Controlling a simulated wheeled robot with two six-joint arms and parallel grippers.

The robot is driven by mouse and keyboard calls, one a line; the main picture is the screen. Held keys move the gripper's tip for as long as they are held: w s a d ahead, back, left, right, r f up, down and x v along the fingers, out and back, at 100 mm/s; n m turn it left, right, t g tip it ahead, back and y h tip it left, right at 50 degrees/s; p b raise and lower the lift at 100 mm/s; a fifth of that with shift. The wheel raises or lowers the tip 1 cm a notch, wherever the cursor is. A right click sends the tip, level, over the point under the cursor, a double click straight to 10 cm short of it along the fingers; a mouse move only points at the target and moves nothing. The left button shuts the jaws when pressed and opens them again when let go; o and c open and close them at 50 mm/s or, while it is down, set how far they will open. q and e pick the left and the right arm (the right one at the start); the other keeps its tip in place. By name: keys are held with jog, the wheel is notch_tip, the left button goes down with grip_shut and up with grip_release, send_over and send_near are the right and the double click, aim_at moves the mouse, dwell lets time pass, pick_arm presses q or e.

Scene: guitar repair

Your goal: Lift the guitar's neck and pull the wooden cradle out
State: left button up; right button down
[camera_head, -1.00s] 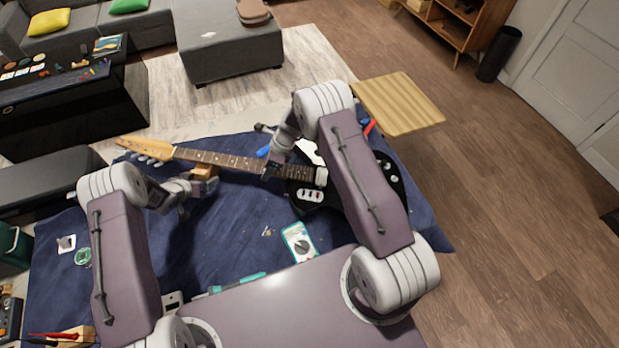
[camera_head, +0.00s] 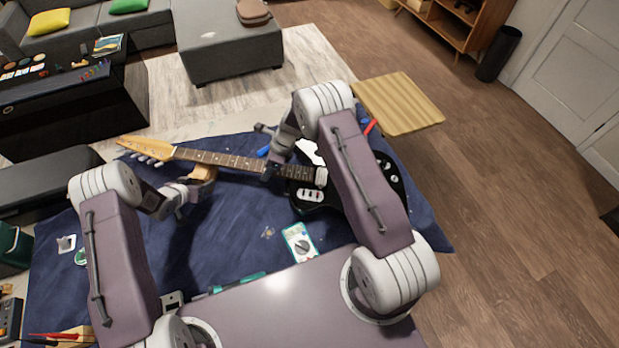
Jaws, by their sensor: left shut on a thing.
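The guitar lies across the blue cloth, its long brown neck (camera_head: 228,161) pointing left to a pale headstock (camera_head: 148,146). Its black body (camera_head: 309,196) is partly hidden behind my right arm. The wooden cradle (camera_head: 204,173), a small light-brown block, shows at the near edge of the neck, partly covered by my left gripper. My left gripper (camera_head: 197,184) is shut on the cradle. My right gripper (camera_head: 271,167) is at the neck near the body; its fingers are too small and overlapped to tell whether they are closed on it.
A wooden stool top (camera_head: 399,103) stands beyond the body. The cloth between the neck and the multimeter is mostly clear.

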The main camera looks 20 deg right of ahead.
pick_arm(q)
jog(key=shift+s+a+r, duration=0.1)
jog(key=shift+s+a, duration=0.6)
jog(key=shift+s, duration=0.55)
jog(key=shift+s+a, duration=0.65)
jog(key=shift+s, duration=0.65)
jog(key=shift+s+a+r, duration=0.1)
jog(key=shift+s+a, duration=0.6)
jog(key=shift+s, duration=0.55)
pick_arm(e)
jog(key=shift+w+r, duration=0.15)
jog(key=shift+r, duration=0.05)
jog(key=shift+a+f, duration=0.1)
jog(key=shift+f, duration=0.05)
jog(key=shift+f, duration=0.3)
pick_arm(q)
jog(key=shift+a, duration=0.1)
pick_arm(e)
jog(key=shift+f, duration=0.15)
pick_arm(q)
jog(key=shift+f, duration=0.1)
pick_arm(e)
jog(key=shift+f, duration=0.25)
jog(key=shift+f, duration=0.15)
jog(key=shift+f, duration=0.3)
